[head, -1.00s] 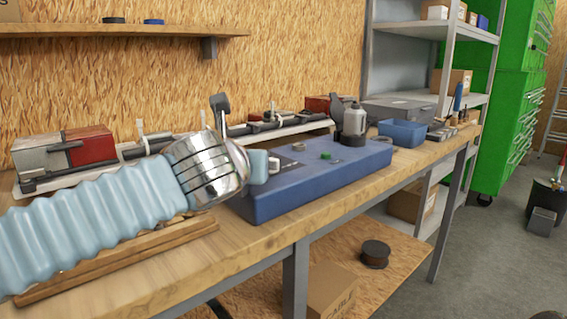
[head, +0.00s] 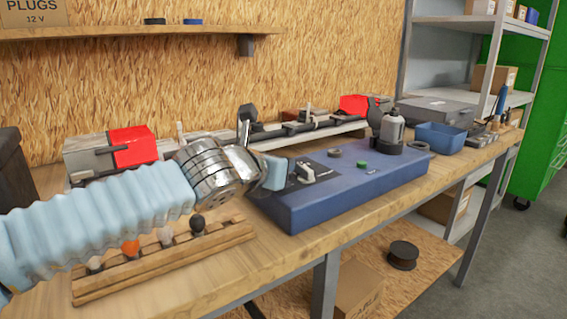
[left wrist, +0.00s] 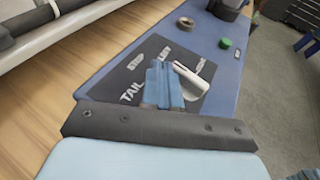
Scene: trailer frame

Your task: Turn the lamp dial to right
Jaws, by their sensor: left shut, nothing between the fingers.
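The lamp dial is a pale lever-like knob (head: 305,170) on a black label panel (head: 318,173) on the blue box (head: 340,200). The dial also shows in the left wrist view (left wrist: 195,79), lying slantwise on the panel; TAIL and STOP are readable there, other labels are partly covered. My left gripper (head: 276,174) is shut and empty, just left of the dial. In the left wrist view its blue fingers (left wrist: 164,86) are close beside the dial; whether they touch cannot be told. Two red lamps, left (head: 133,147) and farther back (head: 355,104), look bright. My right gripper is not in view.
A green button (head: 362,164) and a dark ring (head: 334,153) sit on the box. A grey bottle-like item (head: 392,130) and a blue bin (head: 441,138) stand beyond. A wooden rack (head: 160,262) with several bulbs lies at the front left.

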